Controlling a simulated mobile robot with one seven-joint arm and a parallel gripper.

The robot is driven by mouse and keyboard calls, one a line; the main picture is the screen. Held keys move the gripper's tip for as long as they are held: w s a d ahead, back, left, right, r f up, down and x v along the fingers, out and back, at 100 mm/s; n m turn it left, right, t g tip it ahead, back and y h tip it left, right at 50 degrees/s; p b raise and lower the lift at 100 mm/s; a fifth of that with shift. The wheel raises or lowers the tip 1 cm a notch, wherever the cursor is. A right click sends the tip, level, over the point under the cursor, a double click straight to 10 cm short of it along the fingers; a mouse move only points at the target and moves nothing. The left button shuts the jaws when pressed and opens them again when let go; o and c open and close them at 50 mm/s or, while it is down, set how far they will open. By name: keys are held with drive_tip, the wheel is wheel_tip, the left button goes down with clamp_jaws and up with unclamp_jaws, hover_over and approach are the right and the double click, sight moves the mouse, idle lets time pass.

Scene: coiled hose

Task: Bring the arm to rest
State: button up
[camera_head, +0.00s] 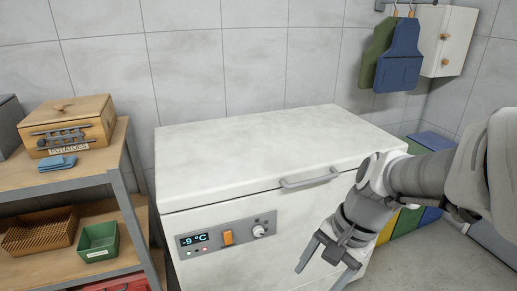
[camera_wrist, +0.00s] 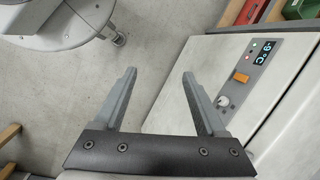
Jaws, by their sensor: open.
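My gripper (camera_head: 328,258) is at the lower right in the head view, in front of the white chest freezer. Its two fingers are spread apart with nothing between them. In the wrist view, my gripper (camera_wrist: 160,85) is also open and empty, with grey floor showing between the fingers. My arm comes in from the right edge in the head view and hides part of the freezer's front right corner. The fingers point down and to the left in the head view.
The white chest freezer (camera_head: 265,150) has its lid shut, with a handle (camera_head: 309,179) and a control panel (camera_head: 226,237). A wooden shelf (camera_head: 60,180) at left holds a potato box (camera_head: 70,125) and a green bin (camera_head: 98,241). Aprons (camera_head: 398,60) hang at upper right.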

drive_tip(key=s+d+r+n+t+h+p, duration=0.1)
drive_tip(key=r+n+p, duration=0.3)
drive_tip(key=r+p, duration=0.6)
drive_tip(key=s+d+r+n+t+h+p, duration=0.2)
drive_tip(key=r+p, duration=0.9)
drive_tip(key=r, duration=0.9)
drive_tip(key=s+n+t, duration=0.1)
drive_tip(key=n+t, duration=0.1)
drive_tip(key=n, duration=0.1)
drive_tip(key=shift+d+t, duration=0.3)
drive_tip(key=shift+d, duration=0.1)
